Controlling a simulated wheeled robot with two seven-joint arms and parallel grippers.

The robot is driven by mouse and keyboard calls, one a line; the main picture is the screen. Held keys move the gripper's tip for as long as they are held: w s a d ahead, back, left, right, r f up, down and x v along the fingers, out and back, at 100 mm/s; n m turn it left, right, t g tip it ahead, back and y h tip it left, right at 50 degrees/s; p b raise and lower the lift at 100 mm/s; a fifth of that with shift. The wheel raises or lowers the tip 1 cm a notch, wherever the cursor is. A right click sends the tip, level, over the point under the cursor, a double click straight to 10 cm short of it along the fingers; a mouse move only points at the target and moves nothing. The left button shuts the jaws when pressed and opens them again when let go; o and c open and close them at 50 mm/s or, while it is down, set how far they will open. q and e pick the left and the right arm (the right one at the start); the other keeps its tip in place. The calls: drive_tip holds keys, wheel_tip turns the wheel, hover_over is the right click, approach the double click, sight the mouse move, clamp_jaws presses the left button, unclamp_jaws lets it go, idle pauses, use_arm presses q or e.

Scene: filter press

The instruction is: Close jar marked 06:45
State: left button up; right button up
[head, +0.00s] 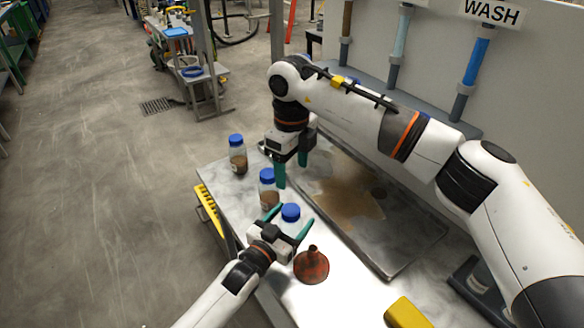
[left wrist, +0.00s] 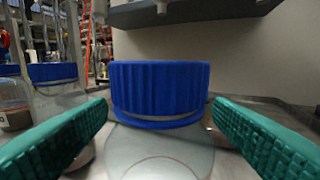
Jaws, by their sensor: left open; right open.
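Three clear jars with blue caps stand along the left side of the bench: a far jar (head: 238,162), a middle jar (head: 268,197) and a near jar (head: 290,213). The far and middle jars hold brown matter. No time marking is readable. My left gripper (head: 290,220) is open, with its green fingers on either side of the near jar. In the left wrist view the near jar's blue cap (left wrist: 160,92) sits on top, between the fingers, with gaps at both sides.
A brown funnel (head: 312,266) stands just right of my left gripper. A metal tray with a brown stain (head: 345,195) lies to the right. A yellow object (head: 406,313) is at the near edge. Another capped jar (left wrist: 52,75) shows left in the left wrist view.

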use_arm(q)
drive_tip(key=b+v, duration=0.1)
drive_tip(key=v, duration=0.9)
